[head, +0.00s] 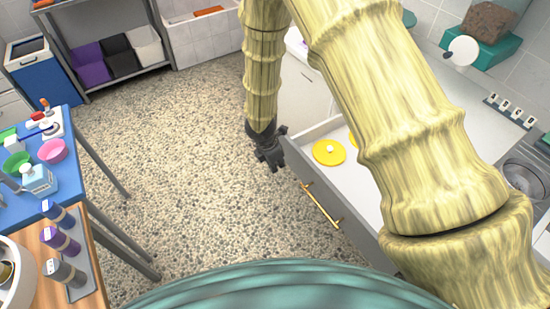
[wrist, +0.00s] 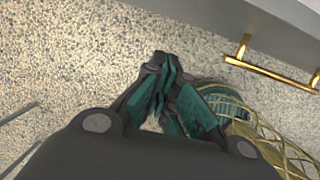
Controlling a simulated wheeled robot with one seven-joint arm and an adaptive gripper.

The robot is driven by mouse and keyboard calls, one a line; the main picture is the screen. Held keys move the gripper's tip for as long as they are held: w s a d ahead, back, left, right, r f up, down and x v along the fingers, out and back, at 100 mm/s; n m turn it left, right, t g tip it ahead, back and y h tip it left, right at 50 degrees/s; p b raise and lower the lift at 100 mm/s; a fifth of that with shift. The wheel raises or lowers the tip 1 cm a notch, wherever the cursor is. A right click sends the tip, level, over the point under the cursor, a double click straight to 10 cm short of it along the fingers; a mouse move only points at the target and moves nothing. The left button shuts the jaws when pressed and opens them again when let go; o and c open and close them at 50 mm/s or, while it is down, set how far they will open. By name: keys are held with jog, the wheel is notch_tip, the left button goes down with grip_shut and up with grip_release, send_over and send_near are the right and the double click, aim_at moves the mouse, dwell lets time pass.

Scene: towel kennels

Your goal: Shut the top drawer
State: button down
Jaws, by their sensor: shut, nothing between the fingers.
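The top drawer (head: 352,225) is open, pulled out from the counter at the right in the head view. Its grey front carries a gold bar handle (head: 322,205). A yellow disc-shaped item (head: 328,152) lies inside it, and part of another yellow thing shows beside my arm. My gripper (head: 269,160) points down near the drawer's far front corner; I cannot tell whether it touches. In the wrist view my gripper (wrist: 165,75) is shut and empty over the floor. The gold handle (wrist: 270,70) and grey drawer front (wrist: 250,25) are beyond it, apart from the fingers. My arm hides much of the drawer.
Speckled floor (head: 180,170) is clear left of the drawer. A blue table (head: 70,165) with bowls and bottles stands at the left. A rack with bins (head: 120,55) is at the back. The counter (head: 470,95) holds a teal-based dispenser (head: 480,45).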

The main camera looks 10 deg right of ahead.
jog(key=w+d+f+p, duration=0.1)
jog(key=d+f+p, duration=0.2)
jog(key=d, duration=0.1)
jog(key=shift+w+d+f, duration=0.25)
jog(key=shift+w+f, duration=0.05)
jog(key=shift+w, duration=0.05)
jog(key=shift+d, duration=0.1)
dwell(0.3)
